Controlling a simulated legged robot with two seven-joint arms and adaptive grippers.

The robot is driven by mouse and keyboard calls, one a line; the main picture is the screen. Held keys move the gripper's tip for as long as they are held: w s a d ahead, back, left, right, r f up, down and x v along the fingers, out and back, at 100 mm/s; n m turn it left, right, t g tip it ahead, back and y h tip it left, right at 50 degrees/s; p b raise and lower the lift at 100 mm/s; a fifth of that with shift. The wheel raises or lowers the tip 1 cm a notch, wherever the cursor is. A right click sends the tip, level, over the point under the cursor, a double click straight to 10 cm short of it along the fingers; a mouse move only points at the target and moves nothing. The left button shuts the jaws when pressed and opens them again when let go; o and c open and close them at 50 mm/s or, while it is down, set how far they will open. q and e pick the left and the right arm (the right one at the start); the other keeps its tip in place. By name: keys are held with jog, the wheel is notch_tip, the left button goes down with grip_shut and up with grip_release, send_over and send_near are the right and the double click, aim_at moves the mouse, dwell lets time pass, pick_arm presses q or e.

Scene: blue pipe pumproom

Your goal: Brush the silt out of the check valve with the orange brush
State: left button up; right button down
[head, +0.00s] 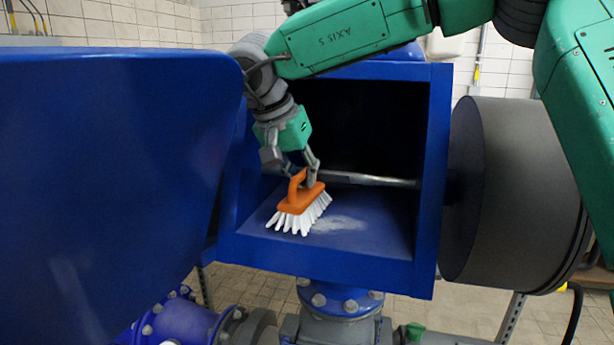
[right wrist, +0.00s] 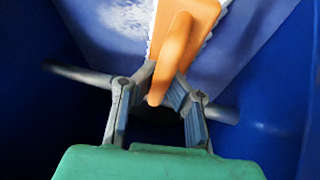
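The orange brush (head: 300,202) with white bristles is inside the open blue check valve (head: 433,180), bristles down over the valve floor. A pale patch of silt (head: 340,224) lies on that floor, just right of the bristles. My right gripper (head: 308,172) is shut on the brush's orange handle. In the right wrist view the gripper (right wrist: 160,92) has its fingers on both sides of the brush handle (right wrist: 174,52), and silt (right wrist: 122,18) shows beyond it. Whether the bristles touch the floor is hard to tell. My left gripper is not in view.
A metal rod (head: 370,180) crosses the valve's inside behind the brush. The blue lid (head: 110,170) stands open at the left. A grey round weight (head: 510,195) is at the valve's right side. Blue flanged pipes (head: 190,322) run below.

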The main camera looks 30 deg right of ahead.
aim_at(322, 199)
jog(key=shift+s+a+r, duration=0.1)
jog(key=shift+a, duration=0.05)
jog(key=shift+s+d+f, duration=0.1)
jog(key=shift+d+f, duration=0.15)
jog(key=shift+d, duration=0.15)
jog(key=shift+d+f, duration=0.35)
jog(key=shift+a+f, duration=0.2)
jog(key=shift+a, duration=0.35)
jog(key=shift+f, duration=0.15)
jog(key=shift+f, duration=0.1)
jog(key=shift+d, duration=0.1)
jog(key=shift+s+d+f, duration=0.1)
jog(key=shift+s+d, duration=0.45)
jog(key=shift+d, duration=0.2)
jog(key=shift+s+d+f, duration=0.1)
jog(key=shift+s+d, duration=0.9)
jog(key=shift+s, duration=0.25)
jog(key=shift+s+d, duration=0.95)
jog(key=shift+s, duration=0.25)
